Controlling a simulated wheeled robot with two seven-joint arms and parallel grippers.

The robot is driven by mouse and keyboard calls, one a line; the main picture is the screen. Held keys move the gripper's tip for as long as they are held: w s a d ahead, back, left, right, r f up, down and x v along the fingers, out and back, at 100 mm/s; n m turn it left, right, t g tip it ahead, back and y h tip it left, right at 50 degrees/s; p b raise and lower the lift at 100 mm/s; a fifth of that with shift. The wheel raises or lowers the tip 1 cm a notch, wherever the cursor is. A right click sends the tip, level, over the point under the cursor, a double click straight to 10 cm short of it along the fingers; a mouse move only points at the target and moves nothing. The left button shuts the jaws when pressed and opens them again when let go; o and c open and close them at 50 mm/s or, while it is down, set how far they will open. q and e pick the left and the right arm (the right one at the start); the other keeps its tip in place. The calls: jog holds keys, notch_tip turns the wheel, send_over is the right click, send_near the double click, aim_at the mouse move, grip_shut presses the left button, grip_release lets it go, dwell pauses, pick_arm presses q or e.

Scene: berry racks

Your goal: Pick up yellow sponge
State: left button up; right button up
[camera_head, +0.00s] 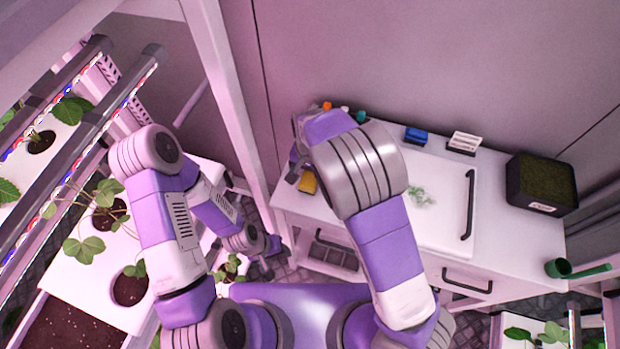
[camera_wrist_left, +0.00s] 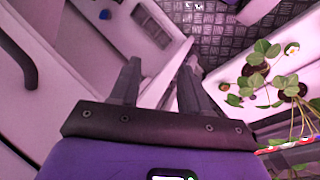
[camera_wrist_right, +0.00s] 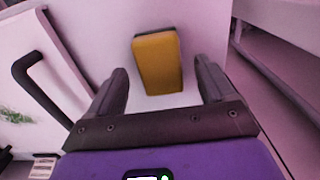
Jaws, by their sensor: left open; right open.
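The yellow sponge (camera_head: 308,182) lies near the left end of the white counter. In the right wrist view the sponge (camera_wrist_right: 158,62) has a dark far edge and lies on the white top, ahead of and between the fingers. My right gripper (camera_wrist_right: 162,80) is open and empty. In the head view my right arm hides most of that gripper beside the sponge. My left gripper (camera_head: 272,255) is open and hangs low left of the counter. In the left wrist view it (camera_wrist_left: 159,68) has nothing between its fingers.
The white counter (camera_head: 490,210) also bears a blue item (camera_head: 416,136), a white rack (camera_head: 464,142) and a dark planter (camera_head: 541,185). A black handle (camera_head: 468,205) stands up from its lid. Plant racks (camera_head: 70,270) stand at the left.

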aim_at(310, 177)
notch_tip(310, 177, down, 2)
jog(key=shift+f, duration=0.2)
jog(key=c, duration=1)
notch_tip(310, 177, up, 10)
jog(key=shift+r+p, duration=0.1)
jog(key=shift+p, duration=0.6)
jog(key=shift+c, duration=0.2)
